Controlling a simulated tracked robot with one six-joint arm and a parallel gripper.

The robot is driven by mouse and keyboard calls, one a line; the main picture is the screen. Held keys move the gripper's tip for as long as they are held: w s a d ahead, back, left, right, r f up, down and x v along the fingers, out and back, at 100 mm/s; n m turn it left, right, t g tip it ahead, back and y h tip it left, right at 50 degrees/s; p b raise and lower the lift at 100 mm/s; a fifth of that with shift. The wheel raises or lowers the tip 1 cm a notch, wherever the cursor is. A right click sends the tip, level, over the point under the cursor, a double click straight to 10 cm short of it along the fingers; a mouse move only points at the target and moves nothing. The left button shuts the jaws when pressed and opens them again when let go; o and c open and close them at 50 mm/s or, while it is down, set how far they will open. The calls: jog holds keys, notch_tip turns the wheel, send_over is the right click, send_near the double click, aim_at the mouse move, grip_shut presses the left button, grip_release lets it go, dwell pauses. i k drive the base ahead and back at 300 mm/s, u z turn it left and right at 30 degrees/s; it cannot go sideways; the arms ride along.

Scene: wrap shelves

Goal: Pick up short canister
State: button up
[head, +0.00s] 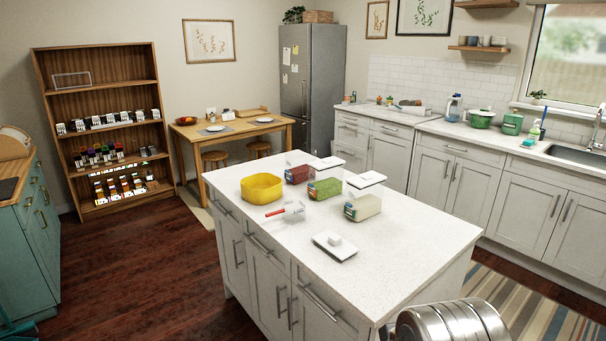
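Several clear canisters with labels stand together on the white island top. One has red contents (296,174), one green contents (324,189) and one pale contents (363,206). The red one sits at the back left and looks lower than the pale one. I cannot tell for sure which is the short canister. My gripper is not in view; only a metal part of my arm shows at the bottom right.
On the island (420,232) are a yellow bowl (262,188), a clear scoop with a red handle (284,210) and a loose white lid (335,245). The island's right front is clear. A wooden shelf (105,75) with jars stands left; counters (470,140) line the right.

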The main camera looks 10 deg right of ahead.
aim_at(297, 160)
jog(key=u, duration=0.4)
jog(key=i, duration=0.7)
jog(key=u, duration=0.9)
jog(key=i, duration=2.55)
jog(key=z, duration=0.55)
